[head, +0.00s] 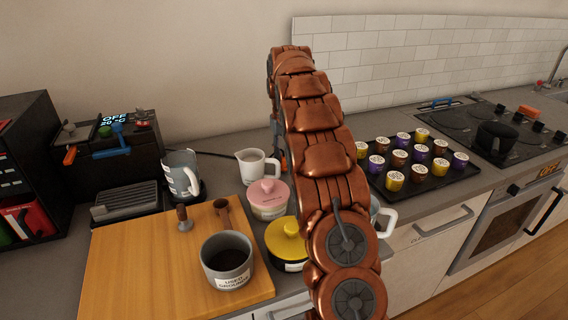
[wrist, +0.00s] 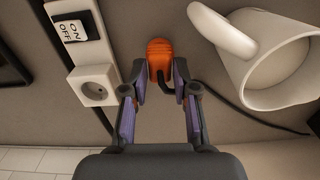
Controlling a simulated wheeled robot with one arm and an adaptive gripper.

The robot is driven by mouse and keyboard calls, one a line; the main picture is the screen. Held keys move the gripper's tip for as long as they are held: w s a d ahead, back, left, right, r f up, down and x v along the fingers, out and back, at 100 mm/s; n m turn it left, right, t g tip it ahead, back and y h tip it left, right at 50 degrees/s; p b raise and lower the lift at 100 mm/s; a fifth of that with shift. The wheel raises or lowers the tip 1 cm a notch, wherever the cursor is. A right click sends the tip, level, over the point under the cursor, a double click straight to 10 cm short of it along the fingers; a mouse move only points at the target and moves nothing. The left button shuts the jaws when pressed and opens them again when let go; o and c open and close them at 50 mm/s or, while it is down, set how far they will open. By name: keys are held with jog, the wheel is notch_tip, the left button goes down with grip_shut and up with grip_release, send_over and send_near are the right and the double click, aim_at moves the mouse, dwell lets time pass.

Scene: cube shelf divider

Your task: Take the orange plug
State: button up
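The orange plug (wrist: 160,58) is in the wrist view, on the grey counter, with a black cord coming from its near end. My gripper (wrist: 160,72) is open, with one finger on each side of the plug. The gaps look small, and I cannot tell whether either finger touches it.
A white socket strip (wrist: 97,85) with an on/off switch is left of the gripper in the wrist view. A white mug (wrist: 283,75) is close on the right. The head view shows a pink-lidded pot (head: 268,205), a yellow-lidded pot (head: 287,240) and a capsule tray (head: 432,188) near my arm.

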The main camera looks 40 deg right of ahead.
aim_at(284, 156)
grip_shut()
jog(key=shift+r, duration=0.2)
jog(key=shift+r+p, duration=0.45)
jog(key=shift+r, duration=0.35)
jog(key=shift+r, duration=0.1)
jog(key=shift+r+p, duration=1.55)
jog(key=shift+r, duration=1.35)
